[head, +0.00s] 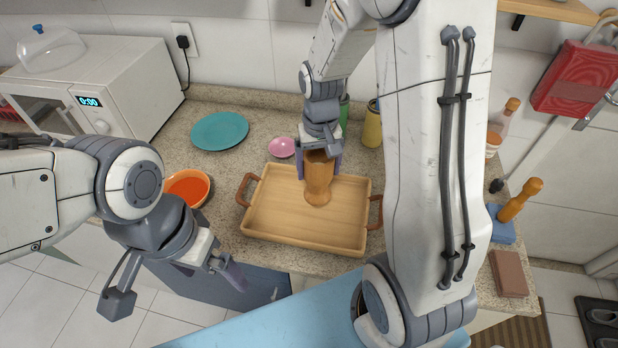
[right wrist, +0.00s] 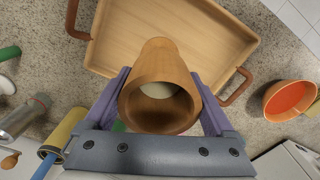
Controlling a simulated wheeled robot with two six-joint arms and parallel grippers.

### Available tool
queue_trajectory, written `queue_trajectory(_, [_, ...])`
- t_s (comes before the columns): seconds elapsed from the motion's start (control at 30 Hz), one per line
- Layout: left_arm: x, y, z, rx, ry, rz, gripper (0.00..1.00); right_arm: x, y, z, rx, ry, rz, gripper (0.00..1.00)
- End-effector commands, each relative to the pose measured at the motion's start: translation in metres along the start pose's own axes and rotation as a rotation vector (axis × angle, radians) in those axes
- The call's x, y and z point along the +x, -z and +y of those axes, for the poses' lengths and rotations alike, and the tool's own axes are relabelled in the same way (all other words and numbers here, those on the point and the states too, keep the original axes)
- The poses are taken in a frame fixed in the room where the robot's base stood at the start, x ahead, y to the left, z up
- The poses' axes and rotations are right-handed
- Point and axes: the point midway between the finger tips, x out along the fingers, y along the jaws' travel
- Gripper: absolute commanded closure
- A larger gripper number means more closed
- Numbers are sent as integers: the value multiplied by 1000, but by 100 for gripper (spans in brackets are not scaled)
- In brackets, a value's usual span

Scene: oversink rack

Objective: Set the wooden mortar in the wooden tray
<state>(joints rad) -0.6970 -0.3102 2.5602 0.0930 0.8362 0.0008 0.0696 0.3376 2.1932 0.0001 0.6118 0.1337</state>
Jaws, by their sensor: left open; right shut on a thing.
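The wooden mortar (head: 318,184) is a brown goblet-shaped cup. My right gripper (head: 321,168) is shut on its upper part, with one finger on each side. The mortar is upright over the wooden tray (head: 275,228), a shallow light-wood tray with two brown handles. Whether its base touches the tray floor cannot be told. In the right wrist view the mortar (right wrist: 160,100) shows its open mouth between the fingers, with the tray (right wrist: 117,37) beyond it. My left gripper (head: 180,288) is open and empty, low in front of the counter at the left.
A teal plate (head: 220,131), a pink dish (head: 281,147) and an orange bowl (head: 188,187) lie left of the tray. A yellow container (head: 372,126) stands behind it. A white microwave (head: 115,90) is at the back left. The rest of the tray floor is bare.

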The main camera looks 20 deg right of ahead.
Motion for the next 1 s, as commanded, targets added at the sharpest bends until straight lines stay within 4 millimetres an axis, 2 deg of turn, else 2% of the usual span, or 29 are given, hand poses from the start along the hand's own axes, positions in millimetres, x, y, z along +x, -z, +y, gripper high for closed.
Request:
queue_trajectory(0.03, [-4, 0, 0, 0, 0, 0, 0, 3, 2, -8, -5, 0, -3, 86])
queue_trajectory(0.17, [-5, 0, 0, 0, 0, 0, 0, 10, 4, -19, -3, 0, 0, 86])
queue_trajectory(0.5, [-14, 1, 1, -1, 0, 0, 0, 49, 4, -20, -2, 0, -1, 86])
queue_trajectory(0.9, [-10, 1, 1, -1, 0, 0, 0, 56, 5, -20, -2, 0, 1, 86])
queue_trajectory(0.93, [-11, 1, 1, -1, 0, 0, 0, 55, 5, -20, -2, 0, 1, 3])
queue_trajectory(1.0, [-11, 1, 1, -1, 0, 0, 0, 55, 5, -20, -2, 0, 1, 0])
